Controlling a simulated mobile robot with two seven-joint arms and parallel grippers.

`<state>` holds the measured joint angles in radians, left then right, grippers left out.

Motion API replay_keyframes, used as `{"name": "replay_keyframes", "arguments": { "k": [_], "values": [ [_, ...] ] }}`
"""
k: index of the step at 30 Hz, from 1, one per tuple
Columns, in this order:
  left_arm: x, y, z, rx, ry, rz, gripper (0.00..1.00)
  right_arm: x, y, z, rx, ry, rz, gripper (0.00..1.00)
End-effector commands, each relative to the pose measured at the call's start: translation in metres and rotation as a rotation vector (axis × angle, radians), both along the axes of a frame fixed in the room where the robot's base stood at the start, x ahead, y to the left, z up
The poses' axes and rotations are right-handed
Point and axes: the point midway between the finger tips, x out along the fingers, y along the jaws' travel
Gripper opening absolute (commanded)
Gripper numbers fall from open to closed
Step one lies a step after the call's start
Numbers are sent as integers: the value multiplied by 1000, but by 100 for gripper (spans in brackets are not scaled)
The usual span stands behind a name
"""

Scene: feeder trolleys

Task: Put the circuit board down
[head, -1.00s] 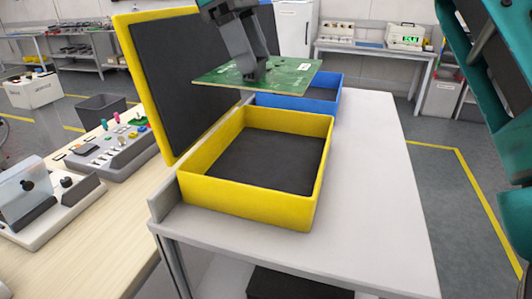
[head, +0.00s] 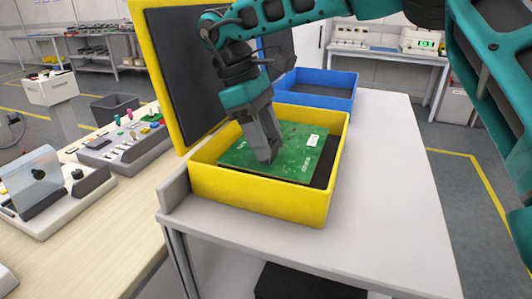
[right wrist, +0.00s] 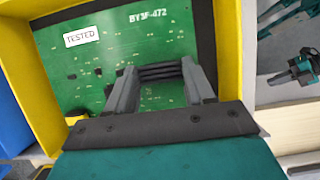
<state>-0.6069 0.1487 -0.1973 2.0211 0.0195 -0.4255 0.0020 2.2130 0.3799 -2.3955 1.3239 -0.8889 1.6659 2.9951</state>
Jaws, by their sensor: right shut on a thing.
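The green circuit board (head: 301,152) is inside the yellow box (head: 258,203), within its walls and slightly tilted in the picture. I cannot tell whether it touches the dark floor of the box. My right gripper (head: 268,158) reaches down from above and is shut on the board. In the right wrist view, the board (right wrist: 105,55) fills the area beyond the gripper (right wrist: 160,78) and carries a white "TESTED" label. The yellow box wall (right wrist: 28,75) runs along its left there.
The box's lid (head: 185,75) stands open at the left. A blue box (head: 318,91) is behind the yellow one on the white trolley top (head: 385,185). The trolley top is clear to the right. A wooden bench with control boxes (head: 130,145) is at the left.

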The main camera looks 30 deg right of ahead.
Motion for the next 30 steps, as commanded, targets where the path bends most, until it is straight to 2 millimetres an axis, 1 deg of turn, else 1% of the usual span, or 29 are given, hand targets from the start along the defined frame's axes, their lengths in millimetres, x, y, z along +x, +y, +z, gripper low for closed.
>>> {"name": "replay_keyframes", "arguments": {
  "k": [1,3,6,13,14,21,30],
  "values": [
    [0,-1,-1,-1,-1,-1,0,0,0,-11,-1,1,0,7],
    [1,-1,-1,-2,-1,-2,0,0,0,-22,-1,1,0,7],
    [2,-2,1,-4,-3,-4,0,0,0,-30,-1,-1,0,7],
    [3,-3,3,-5,-7,-4,0,0,0,-32,1,-2,0,7],
    [3,-3,3,-5,-7,-4,0,0,0,-33,2,0,1,55],
    [3,-2,2,-4,-7,-3,0,0,0,-33,1,0,1,78],
    [2,-1,0,-2,-2,-2,0,1,1,-29,0,-1,0,78]
  ]
}}
